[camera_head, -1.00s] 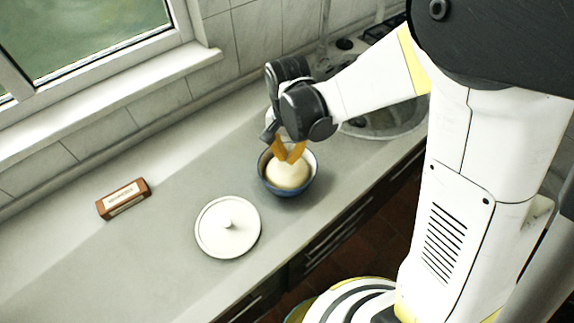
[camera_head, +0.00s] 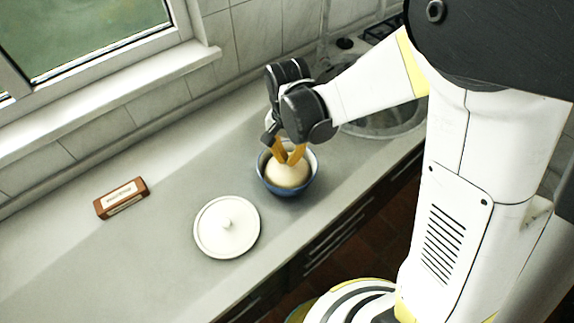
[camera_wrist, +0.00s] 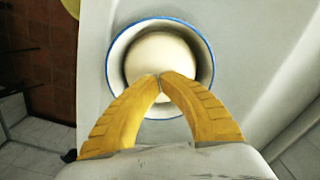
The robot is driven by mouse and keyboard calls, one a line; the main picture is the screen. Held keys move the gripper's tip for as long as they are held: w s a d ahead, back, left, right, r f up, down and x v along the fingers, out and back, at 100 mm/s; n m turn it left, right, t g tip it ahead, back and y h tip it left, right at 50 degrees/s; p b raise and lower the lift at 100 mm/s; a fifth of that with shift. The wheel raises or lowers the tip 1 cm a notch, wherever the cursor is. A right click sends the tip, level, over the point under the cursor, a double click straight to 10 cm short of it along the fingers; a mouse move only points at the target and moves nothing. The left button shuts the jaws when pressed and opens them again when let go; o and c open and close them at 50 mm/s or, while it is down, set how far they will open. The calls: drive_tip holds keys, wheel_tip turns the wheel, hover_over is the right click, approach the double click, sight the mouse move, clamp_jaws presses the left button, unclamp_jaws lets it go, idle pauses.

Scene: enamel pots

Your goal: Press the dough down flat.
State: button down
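The pale dough (camera_head: 287,174) sits as a rounded dome in a blue-rimmed enamel pot (camera_head: 266,183) on the counter. In the wrist view the dough (camera_wrist: 160,55) lies inside the pot's blue rim (camera_wrist: 209,62). My gripper (camera_head: 291,157) points down over the pot, its orange fingers in front of the dough. In the wrist view my gripper (camera_wrist: 160,76) has its two fingertips together with nothing seen between them. The tips overlap the dough's near edge in that view; I cannot tell whether they touch it.
A white lid (camera_head: 227,227) with a knob lies on the counter in front left of the pot. A brown block with a pale label (camera_head: 121,198) stands farther left. A sink (camera_head: 385,119) is behind right. The counter (camera_head: 110,262) is clear at left.

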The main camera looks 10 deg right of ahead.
sight(287, 165)
drive_tip(key=shift+f+b, duration=2.1)
drive_tip(key=shift+f, duration=0.4)
drive_tip(key=shift+r, duration=0.1)
idle(0.6)
drive_tip(key=shift+r+p, duration=2.95)
drive_tip(key=shift+r, duration=1.05)
drive_tip(key=shift+a+f, duration=0.1)
